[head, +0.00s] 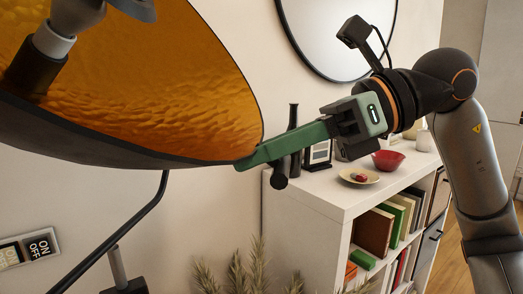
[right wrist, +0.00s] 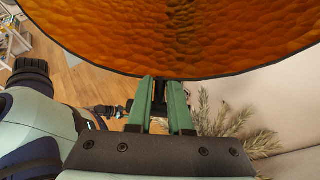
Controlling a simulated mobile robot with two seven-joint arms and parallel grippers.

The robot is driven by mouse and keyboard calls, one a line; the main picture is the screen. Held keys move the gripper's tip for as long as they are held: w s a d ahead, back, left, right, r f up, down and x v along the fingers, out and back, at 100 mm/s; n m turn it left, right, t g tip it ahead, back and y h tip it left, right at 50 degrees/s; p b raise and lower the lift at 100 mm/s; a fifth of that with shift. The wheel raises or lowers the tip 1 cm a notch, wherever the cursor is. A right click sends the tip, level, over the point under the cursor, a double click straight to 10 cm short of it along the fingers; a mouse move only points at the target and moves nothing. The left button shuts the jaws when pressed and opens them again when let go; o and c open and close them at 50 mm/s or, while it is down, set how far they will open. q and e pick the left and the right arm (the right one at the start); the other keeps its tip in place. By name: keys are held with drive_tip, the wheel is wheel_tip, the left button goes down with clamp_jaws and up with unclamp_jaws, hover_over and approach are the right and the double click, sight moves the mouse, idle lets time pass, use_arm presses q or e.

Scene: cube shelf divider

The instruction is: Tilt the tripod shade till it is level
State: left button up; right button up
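The large shade (head: 165,125), dark outside with a hammered gold inside, fills the upper left of the head view, tilted with its opening facing me. Its gold inside (right wrist: 190,35) spans the top of the right wrist view. My right gripper (head: 242,163) has its green fingertips at the shade's lower right rim. In the right wrist view, my right gripper's fingers (right wrist: 162,82) stand a narrow gap apart, tips at the rim. Something dark shows in the gap; I cannot tell whether it is held. My left gripper is not in view.
A white cube shelf (head: 325,195) stands behind the right gripper, with books (head: 375,232), a red bowl (head: 388,160) and a plate (head: 358,176) on it. A round mirror (head: 335,35) hangs behind. Dry grass (head: 255,270) stands below; it also shows in the right wrist view (right wrist: 225,120).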

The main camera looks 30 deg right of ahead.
clamp_jaws()
idle(0.8)
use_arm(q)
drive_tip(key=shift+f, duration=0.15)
use_arm(e)
drive_tip(key=shift+f, duration=0.1)
